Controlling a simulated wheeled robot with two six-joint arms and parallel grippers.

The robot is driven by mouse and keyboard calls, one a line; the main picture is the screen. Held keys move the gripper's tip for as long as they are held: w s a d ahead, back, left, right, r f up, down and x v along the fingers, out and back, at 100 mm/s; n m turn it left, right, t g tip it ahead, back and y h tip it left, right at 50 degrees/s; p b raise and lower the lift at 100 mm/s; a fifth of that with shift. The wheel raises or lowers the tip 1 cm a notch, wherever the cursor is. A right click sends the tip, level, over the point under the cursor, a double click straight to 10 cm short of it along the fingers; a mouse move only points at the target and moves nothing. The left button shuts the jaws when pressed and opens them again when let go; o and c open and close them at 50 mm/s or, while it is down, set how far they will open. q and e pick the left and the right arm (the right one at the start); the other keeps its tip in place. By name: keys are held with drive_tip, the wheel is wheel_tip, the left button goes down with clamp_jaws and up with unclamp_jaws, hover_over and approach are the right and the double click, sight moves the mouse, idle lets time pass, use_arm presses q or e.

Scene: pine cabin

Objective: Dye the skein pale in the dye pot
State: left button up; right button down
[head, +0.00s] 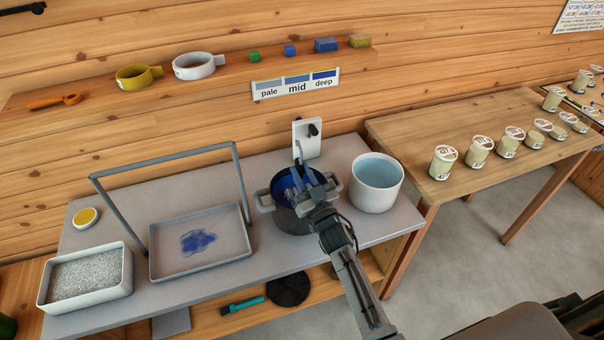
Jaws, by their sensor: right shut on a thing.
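The grey dye pot (292,222) stands on the grey bench with dark blue liquid inside. My right gripper (297,184) reaches down into the pot's mouth from the front right. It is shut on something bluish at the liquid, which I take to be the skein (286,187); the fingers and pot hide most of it. No other skein shows. A shade card (296,86) on the wall reads pale, mid and deep, running from light to dark blue. My left gripper is not in view.
A pot of pale blue liquid (376,184) stands close right of the dye pot. Left are a blue-stained tray (170,262) with an upright frame (166,158) and a box of grey grains (86,298). Several lidded jars (442,163) stand on the right table.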

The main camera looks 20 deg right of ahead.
sight(302, 151)
wheel_tip(302, 151, up, 3)
drive_tip(key=shift+s+r+p, duration=0.1)
drive_tip(key=shift+r+p, duration=0.1)
drive_tip(key=shift+p, duration=0.95)
wheel_tip(302, 151, up, 6)
drive_tip(key=p, duration=0.6)
drive_tip(key=shift+f, duration=0.1)
wheel_tip(302, 151, up, 2)
drive_tip(key=shift+p, duration=0.8)
drive_tip(key=shift+r, duration=0.2)
drive_tip(key=shift+r, duration=1.5)
drive_tip(key=shift+f, duration=0.1)
